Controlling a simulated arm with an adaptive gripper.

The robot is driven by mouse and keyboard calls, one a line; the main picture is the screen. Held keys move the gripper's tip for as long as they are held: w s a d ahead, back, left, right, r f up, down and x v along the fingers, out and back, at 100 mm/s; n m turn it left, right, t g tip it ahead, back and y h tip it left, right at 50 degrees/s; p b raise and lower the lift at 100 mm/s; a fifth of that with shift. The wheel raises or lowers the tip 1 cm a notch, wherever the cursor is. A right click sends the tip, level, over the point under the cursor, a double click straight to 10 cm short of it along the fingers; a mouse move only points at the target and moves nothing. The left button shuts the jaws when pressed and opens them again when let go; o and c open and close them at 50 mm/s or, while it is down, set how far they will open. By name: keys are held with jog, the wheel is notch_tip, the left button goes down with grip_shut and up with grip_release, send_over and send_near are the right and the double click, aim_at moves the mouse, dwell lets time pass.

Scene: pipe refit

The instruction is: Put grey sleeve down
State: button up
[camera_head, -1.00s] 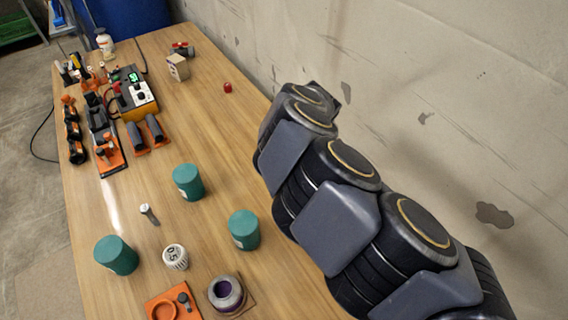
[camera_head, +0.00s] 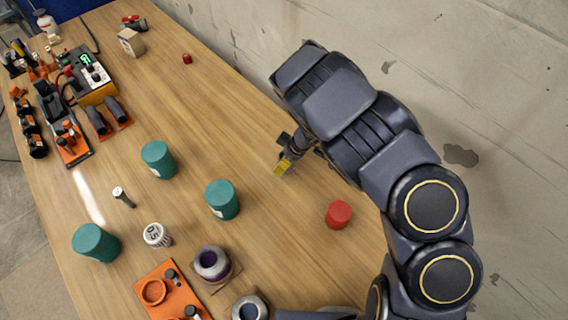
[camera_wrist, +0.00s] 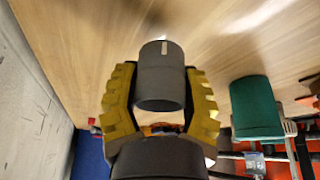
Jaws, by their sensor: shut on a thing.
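The grey sleeve (camera_wrist: 160,75) is a short, dark grey cylinder with a pale mark near its far rim, seen in the wrist view. My gripper (camera_wrist: 161,104) has yellow ridged fingers, one on each side of the sleeve, and is shut on it. In the head view my gripper (camera_head: 284,166) is over the right part of the wooden table, right of the teal cylinders. The sleeve is not clear in the head view. I cannot tell whether it touches the table.
Teal cylinders (camera_head: 222,199) stand to the left of my gripper. A red cylinder (camera_head: 339,214) stands near the table's right edge, by the wall. A purple-lined ring (camera_head: 212,263) and an orange tray (camera_head: 168,291) are at the front. Bare wood (camera_head: 215,120) lies beyond my gripper.

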jog(key=shift+f, duration=1.15)
jog(key=shift+f, duration=0.1)
jog(key=o, duration=0.9)
jog(key=shift+o, duration=0.2)
jog(key=s+d+r+m+g, duration=0.1)
jog(key=s+d+r+m, duration=0.2)
jog(key=r, duration=0.7)
jog(key=s+d+r+m, duration=0.15)
jog(key=s+r, duration=0.25)
jog(key=r, duration=0.6)
jog(key=s+d+r+m+h, duration=0.1)
jog(key=s+d+r+m, duration=0.1)
jog(key=s, duration=0.5)
jog(key=s+d+r+m+g+h, duration=0.1)
jog(key=s+d+r+m, duration=0.2)
jog(key=s, duration=0.4)
jog(key=s+d+r+m+g+h, duration=0.1)
jog(key=s+d+r+m+h, duration=0.1)
jog(key=s, duration=0.5)
notch_tip(320, 180, up, 3)
jog(key=shift+s+d+r+m, duration=0.1)
jog(key=shift+s+d+m, duration=0.3)
jog(key=shift+d+m, duration=0.4)
